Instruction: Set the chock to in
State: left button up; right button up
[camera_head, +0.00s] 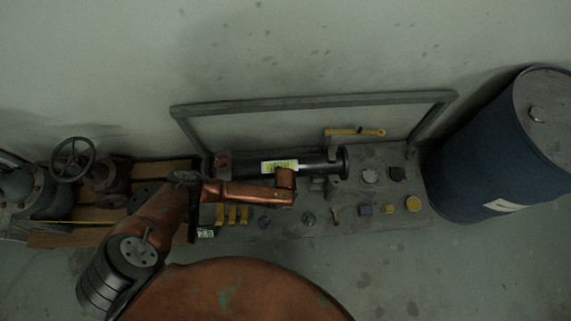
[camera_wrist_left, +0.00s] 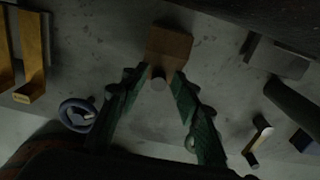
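In the left wrist view a brown, wood-like block (camera_wrist_left: 168,44), which I take to be the chock, lies just beyond my fingertips. A short round grey peg (camera_wrist_left: 158,82) shows at its near side. My left gripper (camera_wrist_left: 160,76) has its two green fingers apart, one on each side of the peg, with a visible gap around it. The fingertips are close to the block's near edge; I cannot tell whether they touch it. In the head view my left wrist (camera_head: 284,184) hangs over the bench and hides the gripper and block. My right gripper is not in view.
A dark cylinder (camera_head: 325,163) with a yellow label lies along the bench (camera_head: 285,226), before a grey frame (camera_head: 315,99). Yellow brackets (camera_wrist_left: 32,55) and a purple ring (camera_wrist_left: 77,115) are left of the fingers. A blue drum (camera_head: 480,165) stands right; a handwheel (camera_head: 72,160) stands left.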

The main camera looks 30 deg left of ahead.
pick_arm(q)
notch_tip(320, 180, up, 12)
dwell(0.6)
dwell(0.5)
